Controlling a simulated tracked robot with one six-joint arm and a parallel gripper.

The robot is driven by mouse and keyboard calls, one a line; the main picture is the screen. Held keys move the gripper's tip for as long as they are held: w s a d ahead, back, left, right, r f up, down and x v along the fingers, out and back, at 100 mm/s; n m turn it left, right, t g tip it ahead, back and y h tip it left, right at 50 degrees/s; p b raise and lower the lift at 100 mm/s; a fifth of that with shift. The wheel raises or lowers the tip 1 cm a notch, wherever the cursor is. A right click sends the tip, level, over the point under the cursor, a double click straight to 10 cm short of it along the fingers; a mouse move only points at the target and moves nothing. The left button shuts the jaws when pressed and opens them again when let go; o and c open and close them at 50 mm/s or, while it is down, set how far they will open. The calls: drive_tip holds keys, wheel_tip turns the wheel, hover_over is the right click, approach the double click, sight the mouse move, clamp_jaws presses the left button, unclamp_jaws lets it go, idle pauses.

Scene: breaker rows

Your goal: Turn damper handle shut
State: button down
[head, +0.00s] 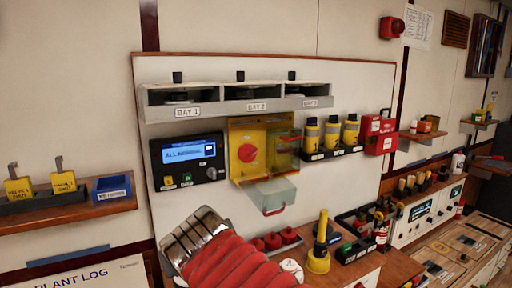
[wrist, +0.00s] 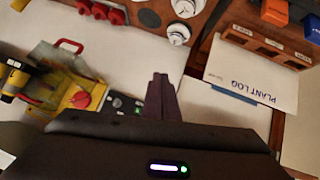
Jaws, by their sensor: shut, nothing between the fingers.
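A yellow panel (head: 241,172) on the white board carries a round red knob (head: 248,152). The knob also shows in the wrist view (wrist: 81,100), left of my gripper (wrist: 160,92). A yellow lever on a round yellow base (head: 318,262) stands on the bench below. No readable label shows which of these is the damper handle. My gripper's fingers are together and empty, apart from the knob. In the head view my red-sleeved arm rises at the bottom centre, and the fingertips cannot be made out there.
Red knobs (head: 273,241) line the bench. A shelf (head: 70,213) with yellow tags and a blue bin is at left.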

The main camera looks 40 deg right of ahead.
sight(252, 145)
drive_tip(key=w+d+r+t+h, duration=0.2)
drive_tip(key=w+d+r, duration=0.3)
drive_tip(key=d+r, duration=0.35)
drive_tip(key=w+d+r+t+h, duration=0.2)
drive_tip(key=w+d+r, duration=0.2)
drive_tip(key=d+r, duration=0.45)
drive_tip(key=w+d+n+t+y, duration=0.1)
drive_tip(key=d+n, duration=0.3)
drive_tip(key=d, duration=0.8)
drive_tip(key=shift+w+d+f+n+y, duration=0.25)
drive_tip(key=shift+w+n+y, duration=0.05)
drive_tip(key=shift+y, duration=0.2)
drive_tip(key=x, duration=1)
drive_tip(key=shift+w+f, duration=0.1)
drive_tip(key=shift+w, duration=0.1)
drive_tip(key=shift+s+d+f, duration=0.2)
drive_tip(key=shift+d+f, duration=0.2)
drive_tip(key=shift+f, duration=0.1)
drive_tip(key=shift+s+d+f, duration=0.25)
drive_tip(key=shift+d+f, duration=0.1)
drive_tip(key=shift+f, duration=0.2)
drive_tip(key=shift+d+f, duration=0.3)
drive_tip(key=shift+f, duration=0.15)
